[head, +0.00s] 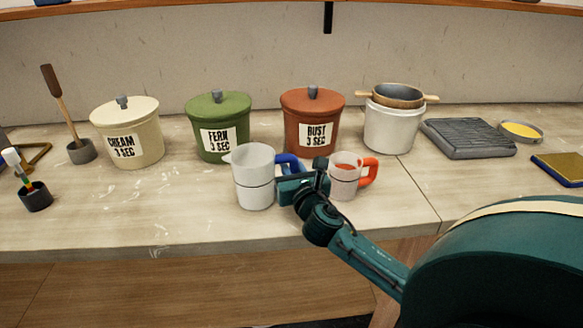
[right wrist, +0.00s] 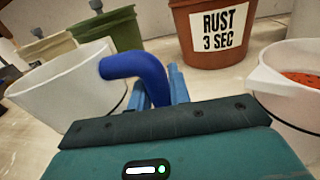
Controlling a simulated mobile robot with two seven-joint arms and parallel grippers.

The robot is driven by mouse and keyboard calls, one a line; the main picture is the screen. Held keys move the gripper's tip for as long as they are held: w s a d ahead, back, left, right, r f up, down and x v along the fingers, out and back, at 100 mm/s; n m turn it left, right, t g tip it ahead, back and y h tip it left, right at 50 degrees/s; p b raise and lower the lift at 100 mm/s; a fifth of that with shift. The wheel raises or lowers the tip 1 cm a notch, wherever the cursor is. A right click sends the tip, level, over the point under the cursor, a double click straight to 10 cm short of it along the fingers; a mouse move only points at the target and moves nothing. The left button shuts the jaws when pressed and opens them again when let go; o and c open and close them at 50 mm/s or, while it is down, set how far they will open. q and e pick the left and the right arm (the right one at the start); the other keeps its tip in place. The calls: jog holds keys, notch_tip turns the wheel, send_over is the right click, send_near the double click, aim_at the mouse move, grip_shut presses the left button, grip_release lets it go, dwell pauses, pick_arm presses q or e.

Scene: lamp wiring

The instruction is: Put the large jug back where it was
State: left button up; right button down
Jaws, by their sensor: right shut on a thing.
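The large jug (head: 254,187) is white with a dark line around it and a blue handle. It is upright over the worktop in front of the green pot; I cannot tell whether its base touches. My right gripper (head: 286,180) is shut on its blue handle (right wrist: 143,72), from the right. The jug's white body (right wrist: 65,88) shows at the left of the right wrist view. A smaller jug (head: 343,182) with an orange handle and orange-red contents stands just right of my gripper. It also shows in the right wrist view (right wrist: 285,100). My left gripper is out of view.
Cream (head: 142,148), green FERN (head: 210,112) and RUST (head: 295,120) lidded pots stand behind. A white pot (head: 388,135) with a sieve and a grey ridged slab (head: 465,140) are right. A brush holder (head: 36,200) is far left. The worktop left of the jug is clear.

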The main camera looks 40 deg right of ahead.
jog(key=c, duration=1.8)
grip_release()
jog(key=shift+f, duration=0.15)
jog(key=o, duration=0.5)
jog(key=shift+s, duration=0.15)
jog(key=v, duration=1)
jog(key=shift+s+a, duration=0.2)
jog(key=shift+s, duration=0.1)
jog(key=shift+s+a+b, duration=0.2)
jog(key=shift+s+b, duration=0.1)
jog(key=shift+s, duration=0.15)
jog(key=shift+r, duration=0.25)
jog(key=shift+s+f, duration=0.1)
